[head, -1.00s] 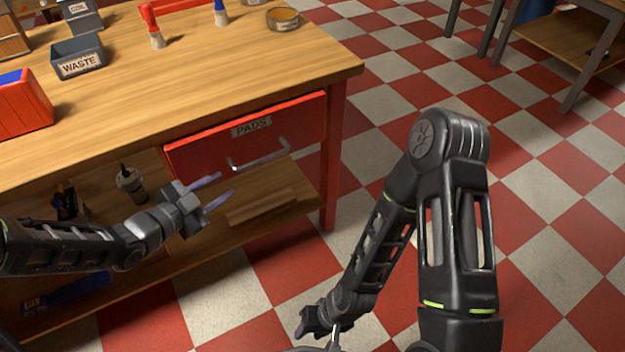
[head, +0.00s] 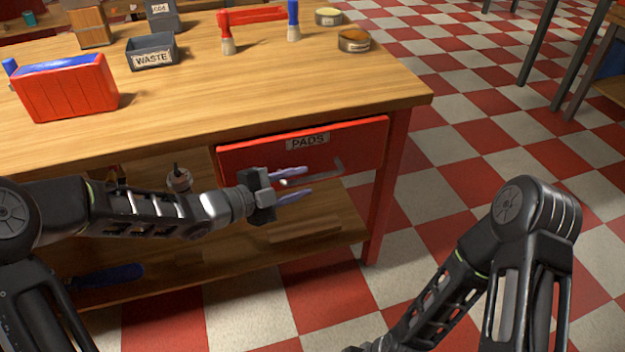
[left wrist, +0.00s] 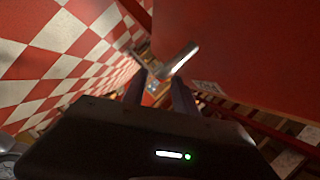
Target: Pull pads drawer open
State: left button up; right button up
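The red pads drawer (head: 240,161) is set under the workbench top in the head view, with a "PADS" label (head: 307,141) on its front. Its front looks flush with the bench, so it appears closed. The grey bar handle (head: 333,168) is partly hidden behind my left gripper (head: 310,182). That gripper is open and empty, its two fingers pointing right at the handle. In the left wrist view the handle (left wrist: 181,58) lies just beyond the open fingertips (left wrist: 158,78); I cannot tell whether they touch it. My right gripper is out of view below the head view's bottom edge.
On the bench top (head: 200,105) stand a red and blue case (head: 68,90), a grey waste bin (head: 152,55), brushes and tins (head: 354,41). A lower shelf (head: 335,232) lies under the drawer. The checkered floor right of the bench is open.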

aim_at(306, 181)
pick_arm(q)
jog(key=x, duration=0.4)
jog(key=shift+b, duration=0.35)
jog(key=shift+c, duration=0.5)
grip_shut()
jog(key=shift+f, duration=0.1)
dwell(0.5)
